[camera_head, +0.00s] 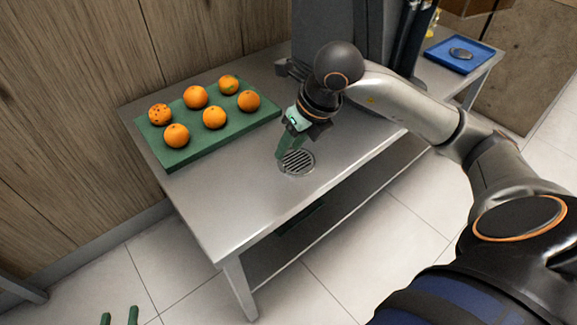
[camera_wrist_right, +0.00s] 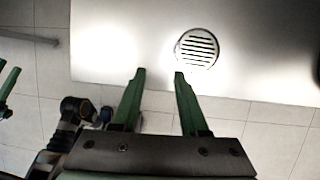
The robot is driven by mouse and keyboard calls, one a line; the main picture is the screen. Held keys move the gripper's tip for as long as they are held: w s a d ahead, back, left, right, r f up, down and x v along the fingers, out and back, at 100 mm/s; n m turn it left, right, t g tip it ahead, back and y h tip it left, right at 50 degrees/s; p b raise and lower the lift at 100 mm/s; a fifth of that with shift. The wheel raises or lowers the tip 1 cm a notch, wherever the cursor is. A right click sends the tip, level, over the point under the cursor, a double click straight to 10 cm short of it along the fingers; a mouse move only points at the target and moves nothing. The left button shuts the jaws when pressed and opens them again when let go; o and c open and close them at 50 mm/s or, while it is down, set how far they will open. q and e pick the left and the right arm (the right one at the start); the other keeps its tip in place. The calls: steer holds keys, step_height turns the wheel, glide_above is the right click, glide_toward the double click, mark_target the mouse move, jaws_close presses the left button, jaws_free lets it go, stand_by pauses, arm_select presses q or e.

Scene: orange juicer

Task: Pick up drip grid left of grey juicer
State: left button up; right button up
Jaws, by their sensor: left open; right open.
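The drip grid (camera_head: 297,162) is a round metal disc with dark slots, lying flat on the steel table left of the grey juicer (camera_head: 343,40). It also shows in the right wrist view (camera_wrist_right: 198,48), beyond and right of the fingertips. My right gripper (camera_head: 283,156) is over the table beside the grid, and in the head view its green fingers overlap the grid's left edge. In the right wrist view its two fingers (camera_wrist_right: 158,72) are apart with nothing between them. My left gripper (camera_head: 119,316) is low at the bottom left, open and empty, away from the table.
A green tray (camera_head: 187,155) with several oranges lies on the table's left part, against the wooden wall. A blue tray (camera_head: 476,59) with a dark round item sits at the far right. The table's front part (camera_head: 235,215) is bare.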

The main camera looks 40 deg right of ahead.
steer(key=w+d+h, duration=0.1)
steer(key=d, duration=0.1)
steer(key=b, duration=0.2)
glide_above(282, 162)
steer(key=s, duration=0.3)
step_height(282, 162, down, 6)
steer(key=shift+d+r, duration=0.1)
steer(key=shift+d, duration=0.05)
steer(key=x, duration=0.5)
steer(key=shift+w+b, duration=0.35)
arm_select(q)
step_height(282, 162, up, 15)
steer(key=w+m+t+h, duration=0.1)
steer(key=m+t+h, duration=0.2)
steer(key=t, duration=0.3)
steer(key=shift+w+d+r+t, duration=0.2)
steer(key=shift+w+d+t, duration=0.1)
steer(key=shift+w+d, duration=0.1)
arm_select(e)
steer(key=shift+c, duration=0.4)
jaws_close()
